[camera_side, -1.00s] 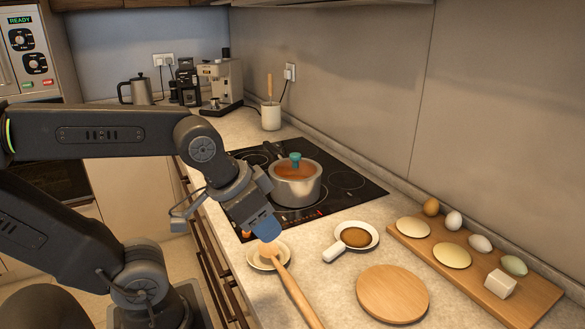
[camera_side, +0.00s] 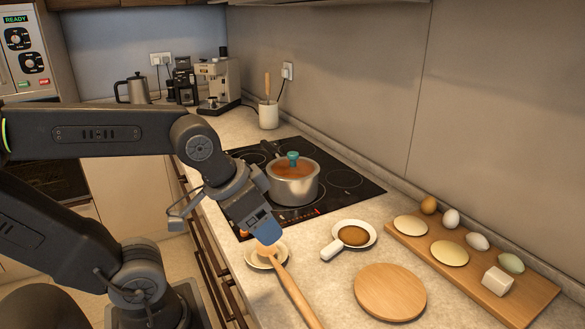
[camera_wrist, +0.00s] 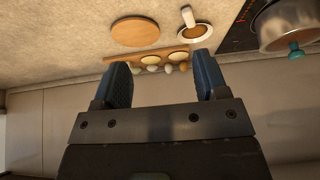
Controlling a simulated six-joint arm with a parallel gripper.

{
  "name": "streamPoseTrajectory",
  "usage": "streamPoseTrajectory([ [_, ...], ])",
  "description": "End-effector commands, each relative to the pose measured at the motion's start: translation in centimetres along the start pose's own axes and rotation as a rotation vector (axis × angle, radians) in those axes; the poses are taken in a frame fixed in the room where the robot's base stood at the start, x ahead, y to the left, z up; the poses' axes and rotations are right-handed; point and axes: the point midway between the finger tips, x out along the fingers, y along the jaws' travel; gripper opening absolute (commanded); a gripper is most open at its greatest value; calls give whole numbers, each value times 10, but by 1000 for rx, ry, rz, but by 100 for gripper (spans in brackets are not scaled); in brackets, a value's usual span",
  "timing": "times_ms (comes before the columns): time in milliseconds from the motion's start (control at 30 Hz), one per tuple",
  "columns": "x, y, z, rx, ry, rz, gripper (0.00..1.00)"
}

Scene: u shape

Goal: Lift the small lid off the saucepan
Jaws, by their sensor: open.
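The saucepan (camera_side: 292,187) stands on the black cooktop in the side view, with its handle toward the back left. Its small lid (camera_side: 293,168) sits on top, brownish with a teal knob (camera_side: 292,158). In the wrist view the saucepan (camera_wrist: 285,25) is at the top right, cut by the frame edge, and the teal knob (camera_wrist: 296,49) shows below it. My gripper (camera_side: 266,238) is in front and to the left of the saucepan, apart from it. In the wrist view my gripper's two blue fingers (camera_wrist: 162,78) are spread with nothing between them.
A saucer (camera_side: 281,249) with a long wooden-handled tool lies just below my gripper. A white dish with brown contents (camera_side: 354,236), a round wooden board (camera_side: 390,292) and a long board with eggs (camera_side: 515,292) lie to the right. The cooktop (camera_side: 350,184) is otherwise clear.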

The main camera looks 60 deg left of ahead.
Motion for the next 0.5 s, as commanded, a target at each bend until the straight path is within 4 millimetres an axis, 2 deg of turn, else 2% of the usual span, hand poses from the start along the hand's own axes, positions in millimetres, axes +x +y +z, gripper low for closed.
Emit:
streamPoseTrajectory([
  [67, -1, -2, -5, 15, -3, -6, 67],
  [167, -5, -9, -25, 81, -26, -29, 67],
  [267, -10, -25, -60, 208, -71, -66, 67],
  [367, -12, -48, -103, 368, -139, -104, 67],
  [500, -6, -88, -157, 588, -250, -136, 67],
])
